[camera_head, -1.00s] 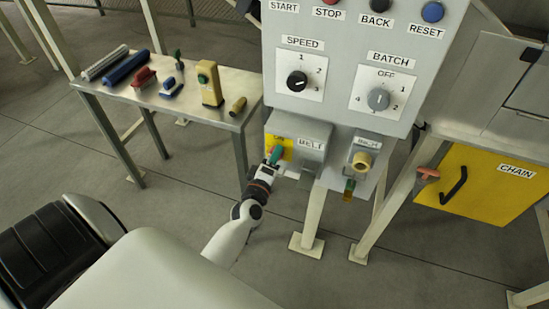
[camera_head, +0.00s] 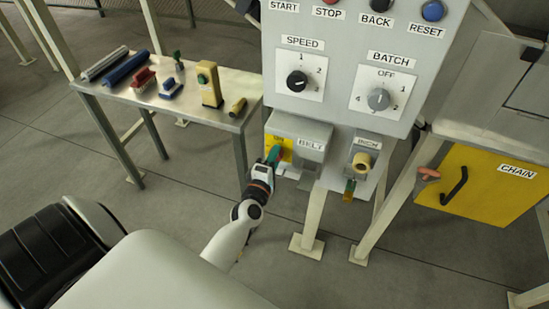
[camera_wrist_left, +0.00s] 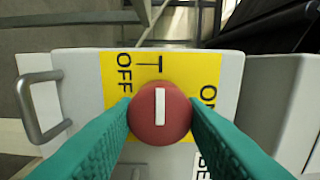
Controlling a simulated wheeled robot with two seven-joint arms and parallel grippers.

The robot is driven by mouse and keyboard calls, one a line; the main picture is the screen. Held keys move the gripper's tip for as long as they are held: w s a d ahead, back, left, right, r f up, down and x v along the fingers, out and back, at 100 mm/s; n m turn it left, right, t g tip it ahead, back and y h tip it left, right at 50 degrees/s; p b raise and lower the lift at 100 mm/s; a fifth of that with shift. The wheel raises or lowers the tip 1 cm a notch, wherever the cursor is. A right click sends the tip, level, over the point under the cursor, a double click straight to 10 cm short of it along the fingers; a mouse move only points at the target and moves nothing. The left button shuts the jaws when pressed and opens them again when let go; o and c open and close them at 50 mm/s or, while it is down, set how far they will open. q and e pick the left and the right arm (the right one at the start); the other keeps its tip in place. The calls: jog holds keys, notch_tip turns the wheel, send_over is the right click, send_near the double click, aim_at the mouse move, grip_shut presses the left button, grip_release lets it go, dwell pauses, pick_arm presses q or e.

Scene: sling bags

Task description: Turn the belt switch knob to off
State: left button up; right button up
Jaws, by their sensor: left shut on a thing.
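The belt switch box (camera_head: 302,130) hangs under the control panel, with the BELT label on its front and a yellow plate (camera_head: 285,153) at its left. In the left wrist view, the red round knob (camera_wrist_left: 160,120) with a white pointer bar sits on the yellow plate (camera_wrist_left: 115,90). The bar points up in the picture, toward a black mark between OFF at left and ON at right, which is partly hidden. My left gripper (camera_wrist_left: 160,120) is shut on the knob, one teal finger on each side. In the head view, my left gripper (camera_head: 274,156) hides the knob. My right gripper is out of view.
A metal handle (camera_wrist_left: 40,105) stands left of the plate in the wrist view. An INCH switch (camera_head: 362,162) sits right of the belt box. The panel carries SPEED (camera_head: 297,81) and BATCH (camera_head: 378,98) knobs. A table (camera_head: 205,112) with several parts stands at the left.

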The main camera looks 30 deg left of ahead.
pick_arm(q)
jog(key=o, duration=1)
jog(key=shift+s, duration=0.1)
jog(key=b+v, duration=0.1)
jog(key=v, duration=1)
jog(key=shift+s+d+b, duration=0.2)
jog(key=shift+s+b, duration=0.2)
